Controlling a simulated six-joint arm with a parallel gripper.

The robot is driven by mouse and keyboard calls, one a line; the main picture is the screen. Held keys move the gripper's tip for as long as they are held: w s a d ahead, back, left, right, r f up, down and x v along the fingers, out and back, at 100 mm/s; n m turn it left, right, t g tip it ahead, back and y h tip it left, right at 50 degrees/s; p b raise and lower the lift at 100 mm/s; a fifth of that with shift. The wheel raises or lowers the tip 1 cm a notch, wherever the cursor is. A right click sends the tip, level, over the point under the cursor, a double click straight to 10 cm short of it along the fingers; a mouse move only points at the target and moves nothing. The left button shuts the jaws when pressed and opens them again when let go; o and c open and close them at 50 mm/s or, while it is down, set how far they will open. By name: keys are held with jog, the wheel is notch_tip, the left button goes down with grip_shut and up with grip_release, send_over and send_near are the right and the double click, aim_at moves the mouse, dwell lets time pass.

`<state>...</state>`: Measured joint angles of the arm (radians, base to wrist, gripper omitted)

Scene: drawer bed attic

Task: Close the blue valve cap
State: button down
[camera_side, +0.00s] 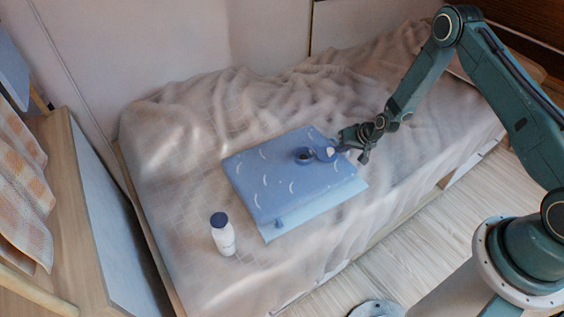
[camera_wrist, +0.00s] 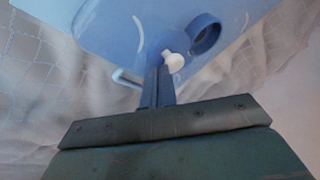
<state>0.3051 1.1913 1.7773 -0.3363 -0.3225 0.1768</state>
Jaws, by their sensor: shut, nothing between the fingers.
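A blue pad (camera_side: 265,177) with white curved marks lies on the bed. Its valve is a dark blue ring (camera_side: 304,157) near the pad's far right part, and the ring's opening is uncovered. The blue valve cap (camera_side: 326,154) lies beside the ring on its right, towards my gripper. In the wrist view the ring (camera_wrist: 205,36) is at upper right, and a white plug (camera_wrist: 174,61), seemingly part of the cap, stands between it and my fingers. My gripper (camera_side: 342,147) is shut and empty close beside the cap. In the wrist view the fingertips (camera_wrist: 158,66) partly hide the cap; contact cannot be told.
A white bottle (camera_side: 223,238) with a dark blue lid stands on the bed left of the pad. Rumpled bedding (camera_side: 185,130) surrounds the pad. The space above the pad is clear.

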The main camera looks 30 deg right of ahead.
aim_at(321, 160)
jog(key=shift+s+a+m+h, duration=0.15)
jog(key=shift+a+m+h, duration=0.15)
jog(key=shift+a+m, duration=0.2)
jog(key=shift+s+a+m+h, duration=0.15)
jog(key=shift+a+m+h, duration=0.25)
jog(key=shift+a+m, duration=0.35)
jog(key=shift+a+m+h, duration=0.8)
jog(key=shift+a+m, duration=0.3)
jog(key=shift+m, duration=0.35)
jog(key=shift+w+a+m+g+h, duration=0.2)
jog(key=shift+a+m+h, duration=0.25)
jog(key=shift+a+m, duration=0.3)
jog(key=shift+w+a+m+g+h, duration=0.15)
jog(key=shift+a+m+h, duration=0.35)
jog(key=shift+m, duration=0.45)
jog(key=a+m, duration=0.1)
jog(key=w+a+m+h, duration=0.1)
jog(key=shift+m+g, duration=0.3)
jog(key=shift+g, duration=0.05)
jog(key=shift+w+a+m+g+h, duration=0.55)
jog(key=shift+w+a+m, duration=0.1)
jog(key=shift+m, duration=0.45)
jog(key=w+m, duration=0.1)
jog(key=w+a+m+g+h, duration=0.1)
jog(key=m, duration=0.1)
jog(key=shift+a, duration=0.25)
jog(key=shift+w+a, duration=0.25)
jog(key=shift+w, duration=0.6)
jog(key=shift+w+a, duration=0.25)
jog(key=shift+w, duration=0.6)
